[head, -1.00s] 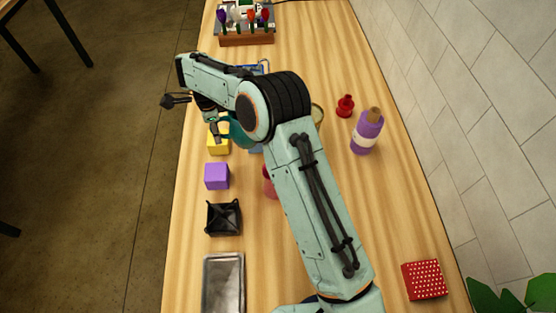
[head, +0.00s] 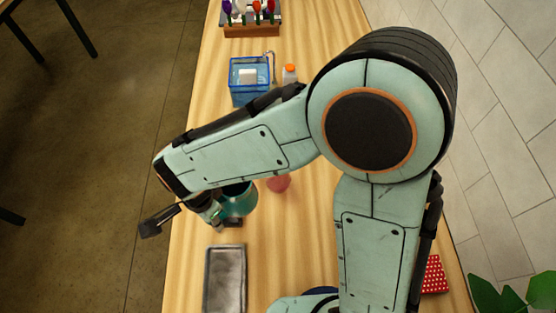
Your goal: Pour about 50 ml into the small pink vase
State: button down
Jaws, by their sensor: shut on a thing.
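A teal vessel (head: 238,201) is held by my gripper (head: 218,212), which is shut on its left side. The vessel is low in the picture, over or near the place of the black stand, and its height above the table is hard to judge. The small pink vase (head: 279,184) stands a little to the right of the vessel, apart from it. My arm covers the vase's upper part. I cannot see the contents of either one.
A metal tray (head: 225,280) lies below my gripper. A blue wire basket (head: 249,80), an orange-capped bottle (head: 290,74) and a flower rack (head: 251,30) are farther up the table. A red dotted block (head: 434,275) is at the right. My arm hides the middle.

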aim_at(225, 209)
jog(key=shift+w, duration=0.1)
jog(key=shift+w+d+r+g+y, duration=0.3)
jog(key=shift+w+g+y, duration=0.05)
jog(key=shift+g+y, duration=0.4)
jog(key=shift+w+d+r+g+y, duration=0.2)
jog(key=shift+w+r+g+y, duration=0.1)
jog(key=shift+r+g, duration=0.15)
jog(key=shift+w+d+r+g+y, duration=0.2)
jog(key=shift+r+g+y, duration=0.1)
jog(key=shift+r, duration=0.25)
jog(key=shift+w+d+r, duration=0.1)
jog(key=shift+d, duration=0.05)
jog(key=shift+w+d+r+g+y, duration=0.1)
jog(key=shift+w+d+g+y, duration=0.25)
jog(key=shift+g+y, duration=0.3)
jog(key=shift+w+d+f+g+y, duration=0.55)
jog(key=shift+w+g+y, duration=0.1)
jog(key=shift+g, duration=0.1)
jog(key=shift+w+d+r+g+y, duration=0.1)
jog(key=shift+w+r+g+y, duration=0.15)
jog(key=shift+r+g, duration=0.15)
jog(key=shift+w+d+r+g+y, duration=0.1)
jog(key=shift+r+g+y, duration=0.15)
jog(key=shift+r, duration=0.25)
jog(key=shift+w+d+r+g+y, duration=0.1)
jog(key=shift+w+d+g+y, duration=0.1)
jog(key=shift+g+y, duration=0.3)
jog(key=shift+w+d+r+g+y, duration=0.1)
jog(key=shift+w+d+g+y, duration=0.15)
jog(key=shift+g, duration=0.4)
